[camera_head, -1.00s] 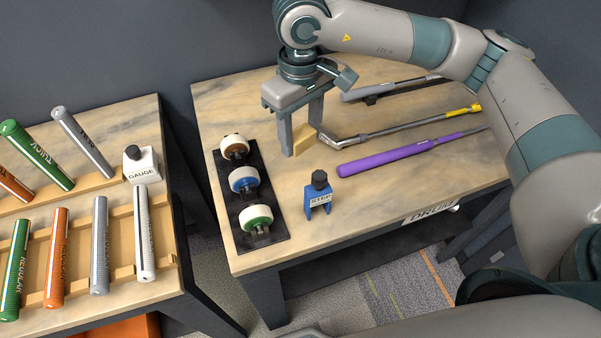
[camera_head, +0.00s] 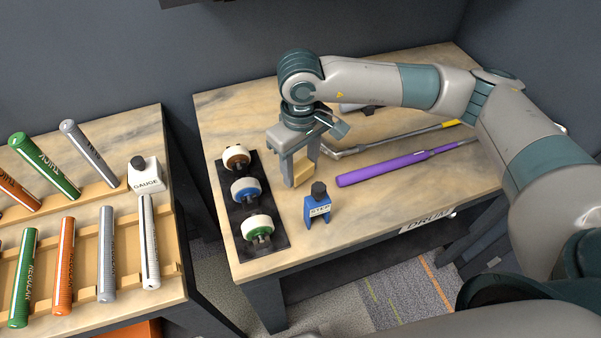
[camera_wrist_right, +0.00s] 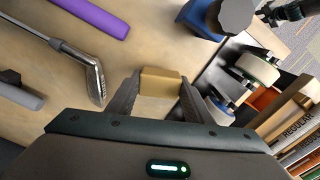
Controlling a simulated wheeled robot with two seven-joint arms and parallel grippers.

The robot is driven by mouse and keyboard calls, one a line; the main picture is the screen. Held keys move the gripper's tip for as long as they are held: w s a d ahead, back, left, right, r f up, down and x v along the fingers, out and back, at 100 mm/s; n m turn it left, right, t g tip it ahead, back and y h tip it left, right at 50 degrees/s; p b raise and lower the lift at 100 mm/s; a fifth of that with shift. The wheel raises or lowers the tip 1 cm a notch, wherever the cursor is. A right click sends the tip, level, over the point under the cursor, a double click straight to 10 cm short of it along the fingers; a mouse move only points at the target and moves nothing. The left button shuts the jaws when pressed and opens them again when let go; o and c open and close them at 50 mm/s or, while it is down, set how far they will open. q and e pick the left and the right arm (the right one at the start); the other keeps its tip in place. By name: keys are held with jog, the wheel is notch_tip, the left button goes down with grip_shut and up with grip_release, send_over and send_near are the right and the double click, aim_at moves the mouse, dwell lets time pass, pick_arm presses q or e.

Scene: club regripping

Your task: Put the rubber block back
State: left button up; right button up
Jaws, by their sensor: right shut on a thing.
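The rubber block (camera_head: 303,171) is a small tan block. My right gripper (camera_head: 301,176) is shut on it, with one finger on each side. In the right wrist view the block (camera_wrist_right: 161,82) sits between the two fingertips (camera_wrist_right: 160,90). I cannot tell whether it touches the table. It is just right of the black rack (camera_head: 278,220) and behind the blue stop (camera_head: 318,205) with its dark knob. My left gripper is not in view.
A steel club head (camera_head: 331,151) and a purple grip (camera_head: 385,171) lie right of the gripper. The rack holds brown, blue and green-banded rollers. The left table holds several grips and a white gauge (camera_head: 145,177). Bare table (camera_head: 350,215) lies right of the stop.

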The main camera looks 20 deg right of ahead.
aim_at(301, 176)
notch_tip(301, 176, down, 3)
jog(key=shift+r+p, duration=0.15)
jog(key=shift+p, duration=0.4)
jog(key=shift+f, duration=0.2)
jog(key=shift+f+b, duration=0.2)
jog(key=shift+b, duration=0.1)
jog(key=o, duration=1)
jog(key=shift+o, duration=0.2)
jog(key=shift+r, duration=0.15)
